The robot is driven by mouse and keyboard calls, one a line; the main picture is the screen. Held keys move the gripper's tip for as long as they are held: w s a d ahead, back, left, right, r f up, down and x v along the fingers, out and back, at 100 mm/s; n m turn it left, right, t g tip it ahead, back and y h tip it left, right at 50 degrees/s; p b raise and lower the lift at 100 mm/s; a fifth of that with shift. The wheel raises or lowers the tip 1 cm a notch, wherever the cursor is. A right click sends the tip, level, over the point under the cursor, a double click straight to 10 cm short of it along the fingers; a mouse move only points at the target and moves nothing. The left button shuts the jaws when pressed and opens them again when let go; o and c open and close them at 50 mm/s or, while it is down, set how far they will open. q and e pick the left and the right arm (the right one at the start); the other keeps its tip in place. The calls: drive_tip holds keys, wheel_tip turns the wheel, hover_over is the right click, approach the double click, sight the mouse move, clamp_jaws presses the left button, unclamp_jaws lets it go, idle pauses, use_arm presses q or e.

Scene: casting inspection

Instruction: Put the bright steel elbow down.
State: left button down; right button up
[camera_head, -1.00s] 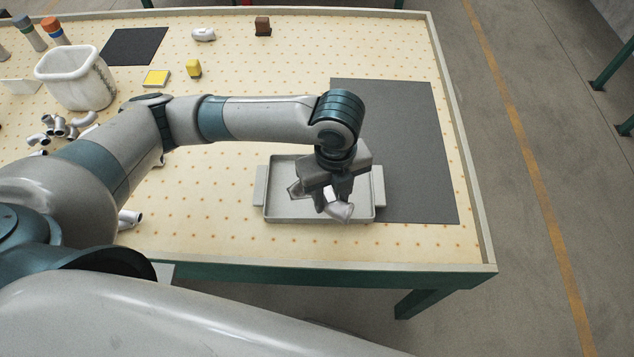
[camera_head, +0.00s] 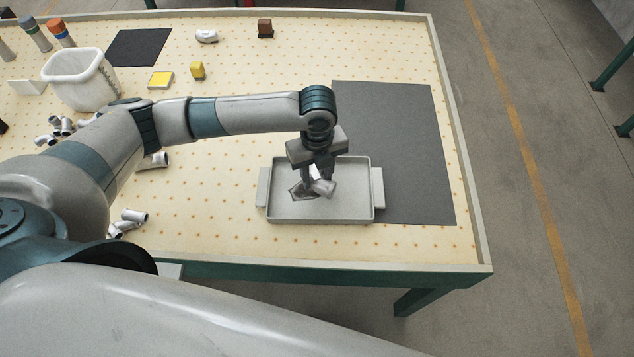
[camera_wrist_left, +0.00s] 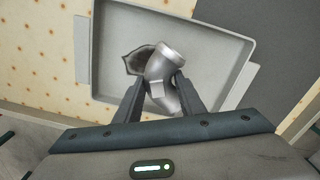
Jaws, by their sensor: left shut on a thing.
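The bright steel elbow (camera_head: 321,187) is held between the fingers of my left gripper (camera_head: 317,176), over the grey tray (camera_head: 345,213). In the left wrist view the elbow (camera_wrist_left: 166,68) sits between the two fingertips (camera_wrist_left: 163,88), with the tray floor (camera_wrist_left: 205,45) behind it. A dark grey flat patch or piece (camera_wrist_left: 138,60) lies in the tray beside the elbow. I cannot tell whether the elbow touches the tray floor. My right gripper is not in view.
A dark grey mat (camera_head: 415,150) lies right of the tray, partly under it. Several other elbows (camera_head: 133,216) lie on the table at the left.

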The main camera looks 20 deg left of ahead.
sight(317, 174)
use_arm(q)
wheel_tip(317, 174, down, 3)
drive_tip(key=shift+r+p, duration=0.2)
drive_tip(key=shift+p, duration=0.5)
drive_tip(key=shift+f, duration=0.65)
drive_tip(key=shift+f, duration=0.1)
drive_tip(key=c, duration=1.2)
unclamp_jaws()
drive_tip(key=shift+o, duration=0.2)
wheel_tip(317, 174, up, 11)
drive_tip(key=b, duration=0.3)
drive_tip(key=shift+r, duration=0.6)
